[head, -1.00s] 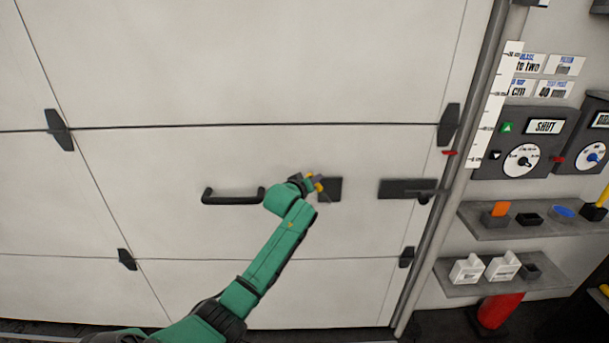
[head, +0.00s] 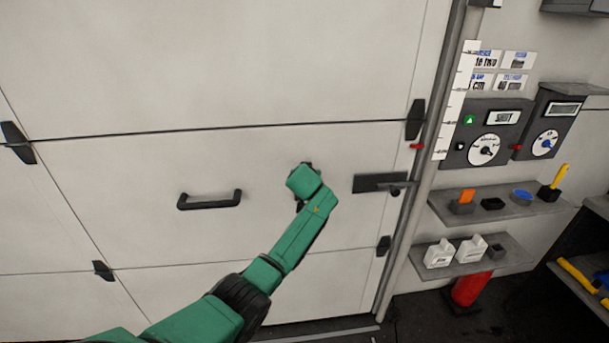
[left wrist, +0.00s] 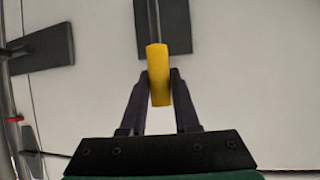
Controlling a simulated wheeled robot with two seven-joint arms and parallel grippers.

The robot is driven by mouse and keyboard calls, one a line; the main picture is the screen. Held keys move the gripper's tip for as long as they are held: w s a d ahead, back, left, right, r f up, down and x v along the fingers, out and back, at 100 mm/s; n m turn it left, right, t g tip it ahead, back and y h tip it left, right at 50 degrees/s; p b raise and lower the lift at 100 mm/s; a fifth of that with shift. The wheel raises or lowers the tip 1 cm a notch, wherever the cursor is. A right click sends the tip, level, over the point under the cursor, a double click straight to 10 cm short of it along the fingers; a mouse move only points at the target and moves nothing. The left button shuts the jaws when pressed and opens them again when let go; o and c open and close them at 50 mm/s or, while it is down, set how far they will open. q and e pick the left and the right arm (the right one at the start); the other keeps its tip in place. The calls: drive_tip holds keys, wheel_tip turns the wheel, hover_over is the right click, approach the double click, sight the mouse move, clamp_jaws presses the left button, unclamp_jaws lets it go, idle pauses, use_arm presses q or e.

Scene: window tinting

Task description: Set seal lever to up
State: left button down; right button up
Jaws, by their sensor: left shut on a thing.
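The seal lever (left wrist: 157,75) has a yellow grip on a thin metal rod. In the left wrist view the rod runs from the grip to a dark plate (left wrist: 179,28) on the pale door. My left gripper (left wrist: 158,82) is shut on the yellow grip, with one dark finger on each side. In the head view my left gripper (head: 306,175) is against the door, and my green wrist hides the lever and nearly all of its plate. I cannot tell from this whether the lever is up or down. My right gripper is not in view.
A black door handle (head: 209,201) is left of my wrist. A dark latch plate (head: 378,183) is close on the right, by the door's edge post. Control boxes and shelves (head: 500,205) with small items stand farther right. The door face above is clear.

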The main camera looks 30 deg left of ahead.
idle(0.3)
use_arm(q)
drive_tip(key=c, duration=0.9)
unclamp_jaws()
drive_tip(key=shift+d, duration=0.1)
drive_tip(key=shift+o, duration=1.2)
drive_tip(key=shift+w, duration=0.1)
drive_tip(key=b+v, duration=0.2)
drive_tip(key=v, duration=1.2)
drive_tip(key=shift+d+b, duration=0.2)
drive_tip(key=shift+b, duration=0.15)
drive_tip(key=shift+r, duration=0.15)
